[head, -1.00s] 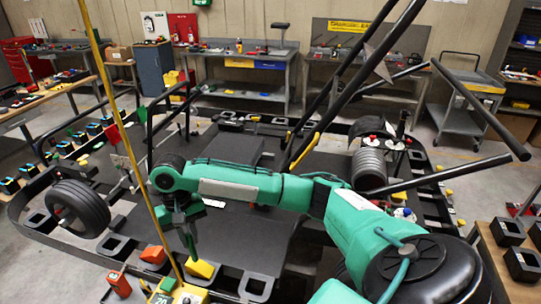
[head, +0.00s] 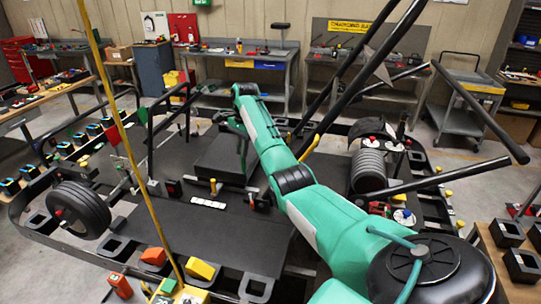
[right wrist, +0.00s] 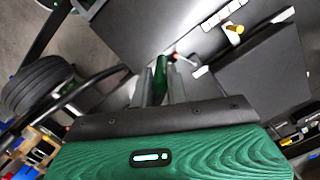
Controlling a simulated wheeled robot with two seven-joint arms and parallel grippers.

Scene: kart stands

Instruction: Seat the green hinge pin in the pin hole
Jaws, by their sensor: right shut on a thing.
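The green hinge pin (right wrist: 161,80) shows in the right wrist view between the two grey fingers of my right gripper (right wrist: 164,85). The gripper is shut on it; the fingers hide part of the pin. In the head view my right gripper (head: 243,158) hangs near the dark raised block (head: 212,162) in the middle of the kart floor. I cannot pick out the pin hole with certainty in either view. My left gripper is not in view.
A yellow-topped peg (head: 213,186) and a white label strip (head: 208,203) are on the dark kart floor. Black tubes (head: 345,85) rise at the right. A thin yellow pole (head: 135,150) stands at the left, near a wheel (head: 78,210). Orange (head: 153,256) and yellow (head: 200,269) blocks lie in front.

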